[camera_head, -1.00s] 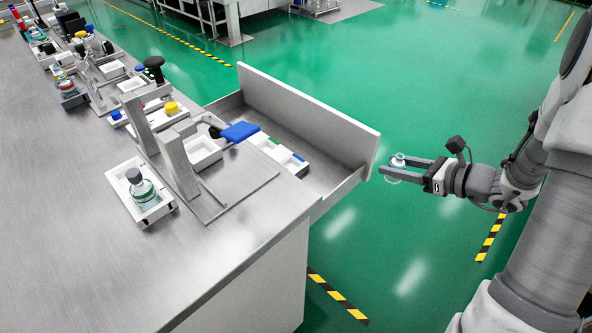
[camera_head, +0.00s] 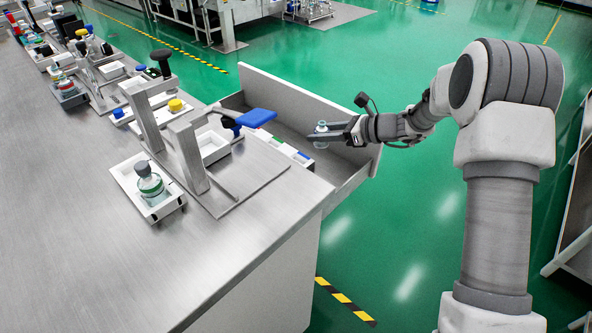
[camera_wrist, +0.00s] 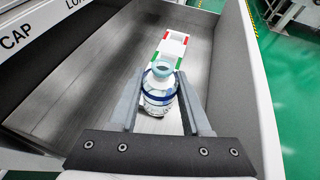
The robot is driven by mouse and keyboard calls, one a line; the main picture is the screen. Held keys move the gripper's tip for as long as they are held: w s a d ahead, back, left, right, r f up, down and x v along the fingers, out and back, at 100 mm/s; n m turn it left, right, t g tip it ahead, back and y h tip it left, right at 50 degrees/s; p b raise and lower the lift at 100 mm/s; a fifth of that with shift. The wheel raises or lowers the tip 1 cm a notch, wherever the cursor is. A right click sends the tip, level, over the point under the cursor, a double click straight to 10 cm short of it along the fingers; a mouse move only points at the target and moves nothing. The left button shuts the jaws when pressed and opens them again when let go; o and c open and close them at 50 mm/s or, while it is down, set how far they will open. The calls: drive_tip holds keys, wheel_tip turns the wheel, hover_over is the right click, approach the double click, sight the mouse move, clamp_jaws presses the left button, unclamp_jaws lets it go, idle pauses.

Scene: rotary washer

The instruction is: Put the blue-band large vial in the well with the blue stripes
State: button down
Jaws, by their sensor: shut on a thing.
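My gripper (camera_head: 324,136) is shut on a clear vial (camera_head: 321,127) with a pale blue-green top. In the wrist view, the vial (camera_wrist: 161,80) stands roughly upright between the two fingers and shows a dark blue band. The gripper holds it above the open drawer (camera_wrist: 100,92). A white rack of wells (camera_wrist: 172,44) lies in the drawer, with red stripes at its far part and green stripes nearer. In the head view, the well with the blue stripes (camera_head: 303,155) is at the rack's near right end, left of and below the vial. The vial hides that end in the wrist view.
The drawer's front panel (camera_head: 361,133) stands close to the gripper. Another vial with a dark cap (camera_head: 149,183) sits in a white holder on the counter.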

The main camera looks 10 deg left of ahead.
drive_tip(key=w+a, duration=0.1)
drive_tip(key=a, duration=0.6)
drive_tip(key=shift+n+g+y, duration=0.3)
drive_tip(key=shift+n+g, duration=0.1)
wheel_tip(320, 180, down, 10)
drive_tip(key=b, duration=0.4)
drive_tip(key=shift+f, duration=0.15)
drive_tip(key=shift+c, duration=1.8)
unclamp_jaws()
